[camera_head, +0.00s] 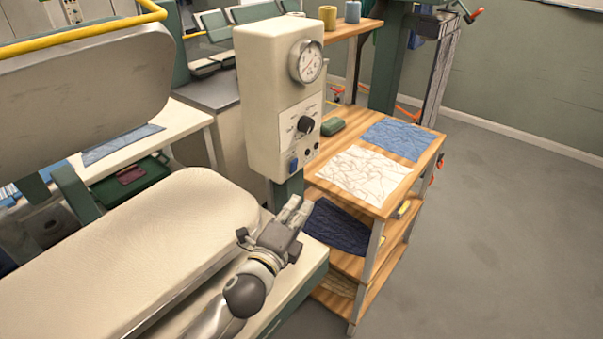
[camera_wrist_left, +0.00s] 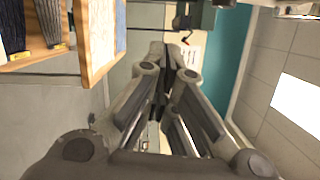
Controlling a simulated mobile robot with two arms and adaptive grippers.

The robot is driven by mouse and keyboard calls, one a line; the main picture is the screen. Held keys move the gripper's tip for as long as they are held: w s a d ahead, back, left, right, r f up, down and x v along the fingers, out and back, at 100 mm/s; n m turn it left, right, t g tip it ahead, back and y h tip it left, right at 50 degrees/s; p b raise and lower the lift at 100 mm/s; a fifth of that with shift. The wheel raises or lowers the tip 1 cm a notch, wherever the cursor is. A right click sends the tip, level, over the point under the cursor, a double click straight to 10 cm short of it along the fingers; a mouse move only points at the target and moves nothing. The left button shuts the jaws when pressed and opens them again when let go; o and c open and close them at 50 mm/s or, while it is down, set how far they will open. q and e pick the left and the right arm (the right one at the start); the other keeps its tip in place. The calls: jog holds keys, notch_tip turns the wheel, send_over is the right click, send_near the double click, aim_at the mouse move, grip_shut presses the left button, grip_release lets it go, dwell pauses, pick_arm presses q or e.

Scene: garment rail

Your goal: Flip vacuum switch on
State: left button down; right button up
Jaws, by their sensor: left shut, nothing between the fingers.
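A cream control box (camera_head: 262,100) stands on a green post beside the padded press. It carries a round gauge (camera_head: 310,61), a black knob (camera_head: 305,125) on a white label, a blue switch (camera_head: 292,164) at the lower left and two small dark buttons. The label text is too small to read, and I cannot tell the switch's position. My left gripper (camera_head: 297,207) is below the box, apart from the switch, with its fingers pointing up and right. It is shut and empty; the closed fingers also show in the left wrist view (camera_wrist_left: 167,52). My right gripper is out of view.
The padded press bed (camera_head: 130,255) lies left of my left arm, under a raised press head (camera_head: 85,85) with a yellow rail. A wooden shelf unit (camera_head: 405,190) with folded cloths stands close on the right. Open floor (camera_head: 500,220) lies beyond it.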

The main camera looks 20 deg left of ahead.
aim_at(294, 166)
pick_arm(q)
jog(key=w+a+p, duration=0.2)
jog(key=w+p, duration=0.1)
jog(key=w, duration=0.7)
jog(key=shift+w+a+r, duration=0.25)
jog(key=shift+a+r, duration=0.1)
jog(key=shift+r, duration=0.1)
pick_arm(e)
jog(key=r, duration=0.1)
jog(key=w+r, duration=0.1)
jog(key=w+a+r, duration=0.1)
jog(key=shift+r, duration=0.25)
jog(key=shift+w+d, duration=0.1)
